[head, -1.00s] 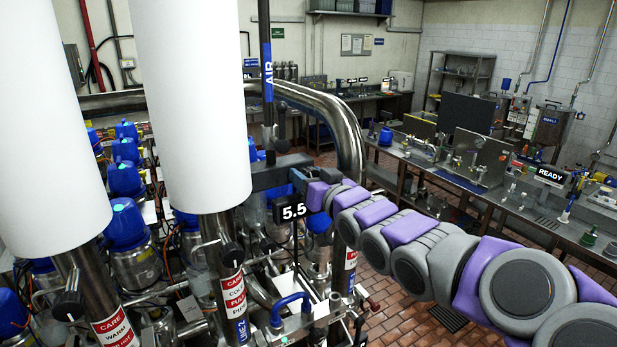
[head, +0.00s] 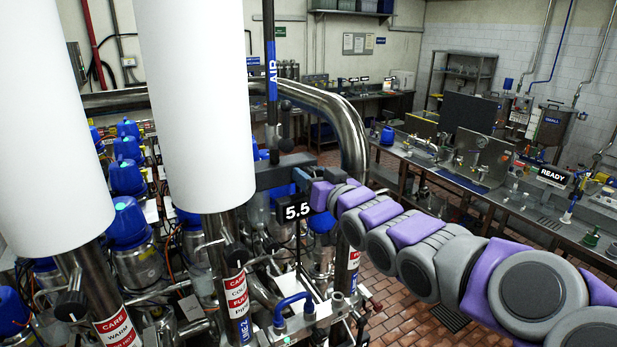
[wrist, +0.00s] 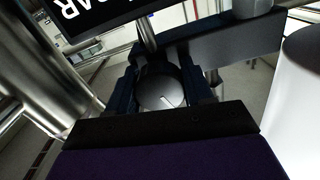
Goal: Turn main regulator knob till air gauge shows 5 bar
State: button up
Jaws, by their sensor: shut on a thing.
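The main regulator knob (wrist: 158,91), dark and round with a white pointer line, shows in the wrist view. My gripper (wrist: 163,84) is shut on it, with one dark finger on each side. In the head view my arm reaches in from the right to the pipework; the knob cannot be made out there. A black display (head: 298,207) just below my arm's end reads 5.5. In the wrist view part of a display (wrist: 84,14) shows upside down with "BAR" on it; its number is out of view.
A vertical dark pipe (head: 271,80) marked AIR rises behind the regulator. Two large white cylinders (head: 192,110) stand at the left. A thick steel pipe (head: 345,130) bends down close to my arm. Tiled floor (head: 405,300) is free below.

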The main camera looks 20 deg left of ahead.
jog(key=o, duration=0.7)
jog(key=shift+d, duration=0.15)
jog(key=o, duration=0.3)
jog(key=shift+s+d+r, duration=0.2)
jog(key=shift+s+d, duration=0.05)
jog(key=shift+d, duration=0.05)
jog(key=shift+w+d, duration=0.1)
jog(key=shift+w, duration=0.05)
jog(key=shift+f, duration=0.1)
